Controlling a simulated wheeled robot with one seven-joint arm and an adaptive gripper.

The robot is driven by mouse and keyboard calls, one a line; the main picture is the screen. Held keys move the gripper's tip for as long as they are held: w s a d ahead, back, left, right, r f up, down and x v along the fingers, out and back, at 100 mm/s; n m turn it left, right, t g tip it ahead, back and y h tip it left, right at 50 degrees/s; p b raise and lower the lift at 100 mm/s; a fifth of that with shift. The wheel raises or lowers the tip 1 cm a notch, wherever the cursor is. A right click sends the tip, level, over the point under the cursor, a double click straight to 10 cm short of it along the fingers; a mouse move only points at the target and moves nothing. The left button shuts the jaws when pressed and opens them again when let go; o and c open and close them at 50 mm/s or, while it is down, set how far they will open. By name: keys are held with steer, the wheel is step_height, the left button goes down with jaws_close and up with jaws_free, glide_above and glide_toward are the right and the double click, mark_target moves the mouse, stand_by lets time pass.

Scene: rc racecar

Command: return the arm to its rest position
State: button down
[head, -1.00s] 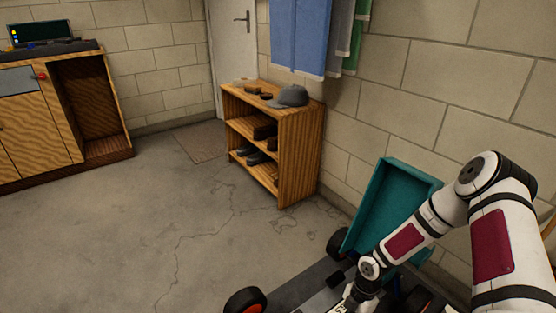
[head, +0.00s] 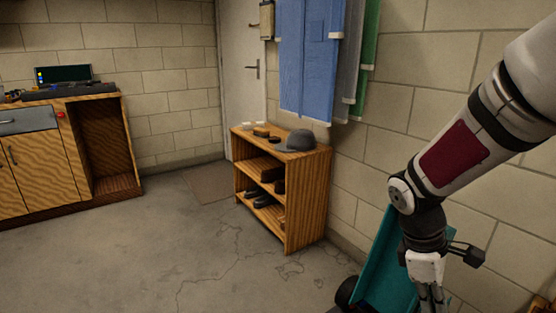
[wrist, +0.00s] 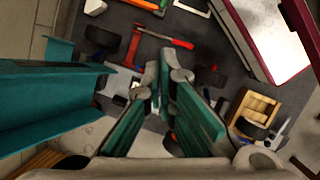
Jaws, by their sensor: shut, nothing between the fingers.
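My arm (head: 455,160) reaches in from the right edge in the head view, with its forearm sloping down to the wrist. My gripper (head: 432,298) hangs downward there, its fingertips cut off by the bottom edge. In the wrist view my gripper (wrist: 165,85) shows its two fingers close together, shut and empty. It is above a dark surface with scattered parts, touching nothing that I can make out.
A teal tray-like panel (head: 378,265) leans behind my gripper and also shows in the wrist view (wrist: 45,95). A red-handled tool (wrist: 165,38), a wooden box (wrist: 255,108) and a red-edged white case (wrist: 265,35) lie below. A shoe shelf (head: 305,205) stands by the wall; the floor (head: 130,255) is clear at left.

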steer(key=s+a+r+m+t+y, duration=0.1)
steer(key=s+a+r+m, duration=0.25)
steer(key=s, duration=0.35)
steer(key=s+a+r+m+y, duration=0.1)
steer(key=s+a+r+m, duration=0.3)
steer(key=s, duration=0.4)
steer(key=s+a+r+m+t+y, duration=0.1)
steer(key=s+a+r+m, duration=0.1)
steer(key=s+r+m, duration=0.4)
step_height(320, 180, up, 33)
steer(key=s+n+t+p, duration=0.1)
steer(key=n+t+p, duration=0.2)
steer(key=p, duration=2.9)
steer(key=shift+s+t, duration=0.3)
steer(key=shift+t, duration=0.3)
